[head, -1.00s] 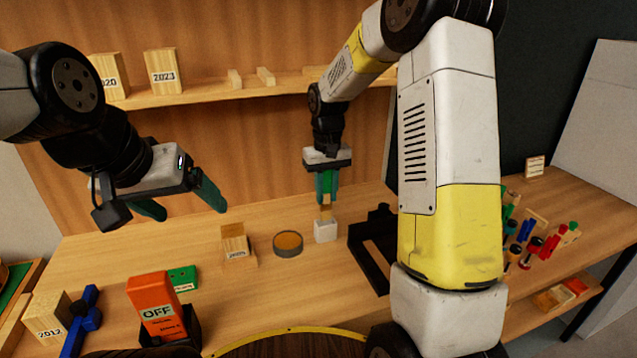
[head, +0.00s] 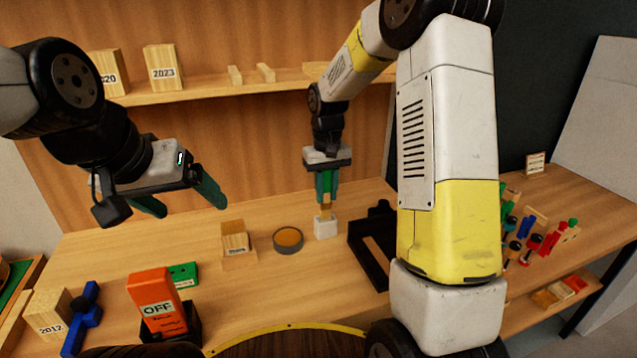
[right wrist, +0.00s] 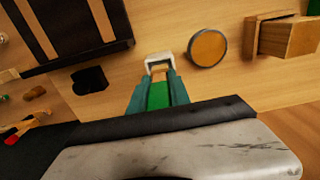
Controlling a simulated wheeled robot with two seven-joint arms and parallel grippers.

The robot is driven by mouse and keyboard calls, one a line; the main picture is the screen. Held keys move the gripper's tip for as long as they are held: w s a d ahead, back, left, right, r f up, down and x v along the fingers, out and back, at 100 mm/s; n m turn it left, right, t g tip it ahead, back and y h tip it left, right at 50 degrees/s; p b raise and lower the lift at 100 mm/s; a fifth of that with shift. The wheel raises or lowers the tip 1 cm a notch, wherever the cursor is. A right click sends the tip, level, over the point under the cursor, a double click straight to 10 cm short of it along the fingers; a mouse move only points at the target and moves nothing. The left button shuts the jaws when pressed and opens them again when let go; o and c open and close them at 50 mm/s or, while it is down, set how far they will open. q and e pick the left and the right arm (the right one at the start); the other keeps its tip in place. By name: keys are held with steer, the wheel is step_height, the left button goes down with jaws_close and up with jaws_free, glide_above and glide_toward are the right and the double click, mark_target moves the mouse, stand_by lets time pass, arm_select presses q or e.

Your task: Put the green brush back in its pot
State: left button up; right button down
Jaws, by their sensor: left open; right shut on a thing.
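My right gripper (head: 326,198) points down and is shut on the green brush, above the small white pot (head: 325,229). A tan part of the green brush (head: 325,212) shows between the fingertips and the pot's top. In the right wrist view, the green brush (right wrist: 157,95) lies between the fingers of my right gripper (right wrist: 158,82), lined up with the white pot (right wrist: 159,57). I cannot tell how deep its tip is in the pot. My left gripper (head: 180,203) is open and empty, above the left part of the bench.
A round tin (head: 288,241) and a wooden block (head: 236,240) stand left of the pot. A black frame (head: 368,250) is close on its right. An orange OFF box (head: 158,303) stands at the front left. Several coloured tools (head: 535,243) stand far right.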

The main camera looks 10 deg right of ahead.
mark_target(326, 202)
steer(key=shift+f, duration=2.5)
steer(key=shift+f, duration=0.1)
steer(key=c, duration=1.1)
jaws_free()
step_height(326, 202, up, 8)
steer(key=shift+f, duration=0.2)
steer(key=s+d+r+t+y, duration=0.1)
steer(key=s+d+r+t, duration=0.15)
steer(key=s+r, duration=0.95)
steer(key=s+t, duration=0.1)
steer(key=s, duration=0.3)
steer(key=s+r+m+t, duration=0.1)
steer(key=s, duration=0.3)
steer(key=s+r+t+y, duration=0.1)
steer(key=s, duration=0.3)
steer(key=shift+s+m+t, duration=0.3)
steer(key=shift+s+t, duration=0.05)
